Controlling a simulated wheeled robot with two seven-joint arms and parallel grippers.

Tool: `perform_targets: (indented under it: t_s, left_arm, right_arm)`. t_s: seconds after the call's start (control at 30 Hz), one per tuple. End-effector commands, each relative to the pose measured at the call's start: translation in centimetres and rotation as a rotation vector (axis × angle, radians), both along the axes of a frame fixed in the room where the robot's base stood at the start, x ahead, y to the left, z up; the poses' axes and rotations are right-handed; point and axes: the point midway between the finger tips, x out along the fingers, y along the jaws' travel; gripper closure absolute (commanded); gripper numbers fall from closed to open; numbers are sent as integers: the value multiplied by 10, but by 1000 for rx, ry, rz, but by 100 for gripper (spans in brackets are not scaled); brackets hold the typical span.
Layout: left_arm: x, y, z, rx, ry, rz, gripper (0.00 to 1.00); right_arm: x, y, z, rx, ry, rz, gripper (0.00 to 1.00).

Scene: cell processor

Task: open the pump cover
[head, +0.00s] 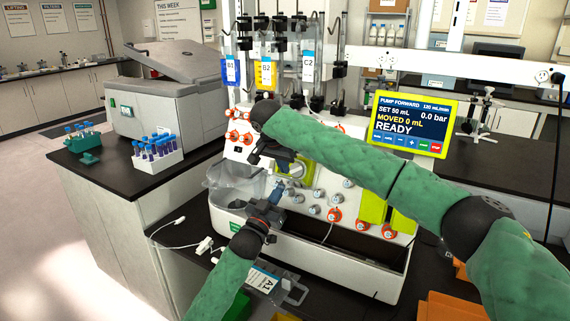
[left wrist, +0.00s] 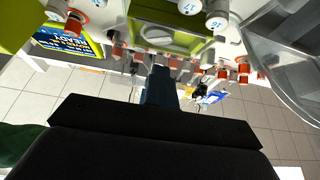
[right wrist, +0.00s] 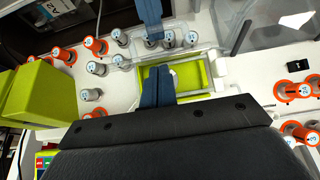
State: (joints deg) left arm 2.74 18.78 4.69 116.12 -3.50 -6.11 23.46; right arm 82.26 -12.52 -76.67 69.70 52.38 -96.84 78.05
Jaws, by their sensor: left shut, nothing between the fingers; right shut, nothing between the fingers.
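The pump is a yellow-green framed recess (right wrist: 143,72) in the machine's white front panel. It also shows in the head view (head: 304,170), partly hidden by my right arm, and in the left wrist view (left wrist: 138,34). A clear sheet crosses the knobs beside the recess in the right wrist view; I cannot tell whether it is the pump cover or how far it is open. My right gripper (right wrist: 157,86) is shut and empty, its blue fingers in front of the recess. My left gripper (head: 276,188) is shut and empty, just below the pump among grey knobs.
A clear bowl-like vessel (head: 228,182) stands left of the grippers. Grey and orange knobs crowd the panel. A yellow-framed screen (head: 411,124) reads READY. Hanging bags (head: 266,75) are above. A tube rack (head: 155,157) is on the left bench. Cables lie on the front bench.

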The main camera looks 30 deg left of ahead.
Motion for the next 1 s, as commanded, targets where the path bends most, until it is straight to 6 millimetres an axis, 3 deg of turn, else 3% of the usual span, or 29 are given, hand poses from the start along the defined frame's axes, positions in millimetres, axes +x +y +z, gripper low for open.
perform_targets:
  t_s: [0.27,0.6,0.67,1.0]
  left_arm:
    - [0,0,0,0,0,0,98]
    - [0,0,0,0,-1,0,31]
    - [0,0,0,0,0,0,22]
    - [-2,0,-1,0,0,0,22]
  right_arm:
    - [0,0,0,0,-1,-1,100]
    - [0,0,1,0,-1,0,100]
    - [0,0,1,0,-1,0,100]
    - [0,0,1,0,-1,0,100]
